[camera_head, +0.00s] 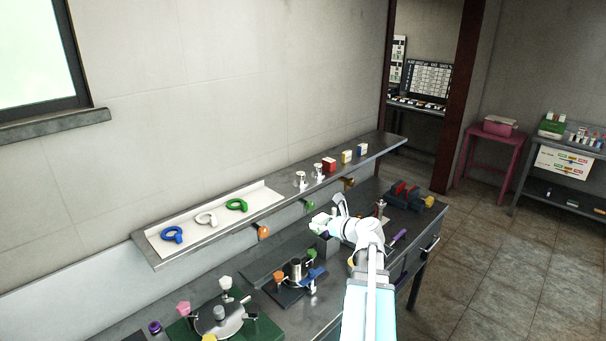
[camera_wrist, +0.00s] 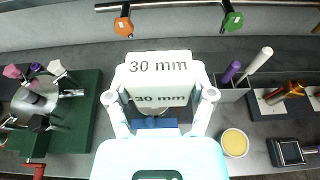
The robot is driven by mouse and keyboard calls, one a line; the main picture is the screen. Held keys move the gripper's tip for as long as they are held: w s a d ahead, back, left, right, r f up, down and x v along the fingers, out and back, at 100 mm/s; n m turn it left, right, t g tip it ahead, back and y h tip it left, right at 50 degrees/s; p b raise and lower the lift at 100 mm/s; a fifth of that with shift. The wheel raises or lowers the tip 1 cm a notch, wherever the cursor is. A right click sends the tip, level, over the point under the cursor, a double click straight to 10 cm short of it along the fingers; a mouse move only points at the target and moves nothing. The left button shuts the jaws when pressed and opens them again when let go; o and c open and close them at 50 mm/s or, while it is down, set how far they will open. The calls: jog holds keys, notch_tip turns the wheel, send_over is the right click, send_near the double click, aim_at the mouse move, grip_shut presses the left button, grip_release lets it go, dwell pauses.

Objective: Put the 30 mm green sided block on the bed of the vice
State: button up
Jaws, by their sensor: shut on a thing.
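My gripper (camera_wrist: 160,97) is shut on a white-faced block (camera_wrist: 158,66) marked "30 mm" on two faces in the wrist view. In the head view the held block (camera_head: 319,220) is small, with a hint of green on its side. It is held above the bench. What seems to be the vice (camera_head: 407,196), with red jaws on a blue body, stands at the far right end of the bench, to the right of my gripper. Its bed is too small to make out.
A shelf (camera_head: 214,235) above the bench carries rings, metal pieces and coloured blocks (camera_head: 329,165). A fixture with blue and orange parts (camera_head: 296,275) and a green-based one (camera_head: 222,318) stand on the bench. A tool holder (camera_wrist: 232,94) and a yellow round (camera_wrist: 235,142) are right of my gripper.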

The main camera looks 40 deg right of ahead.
jog(key=shift+w+a, duration=0.1)
jog(key=shift+w, duration=0.05)
jog(key=w+d+r+p, duration=0.4)
jog(key=w+r+p, duration=0.1)
jog(key=r+p, duration=0.3)
jog(key=w+d+r+p, duration=0.4)
jog(key=r+p, duration=0.3)
jog(key=r, duration=0.1)
jog(key=shift+w+d+p, duration=0.25)
jog(key=shift+w+p, duration=0.15)
jog(key=shift+f, duration=0.1)
jog(key=w+a+f+b, duration=0.1)
jog(key=w+f+b, duration=0.1)
jog(key=w, duration=0.2)
jog(key=w+f+b, duration=0.3)
jog(key=w, duration=0.1)
jog(key=w+a+f+b, duration=0.1)
jog(key=w+f+b, duration=0.2)
jog(key=w, duration=0.1)
jog(key=shift+a+f, duration=0.15)
jog(key=shift+a, duration=0.2)
jog(key=shift+w+a+f+b, duration=0.1)
jog(key=shift+w+f+b, duration=0.25)
jog(key=shift+w+b, duration=0.15)
jog(key=shift+f, duration=0.1)
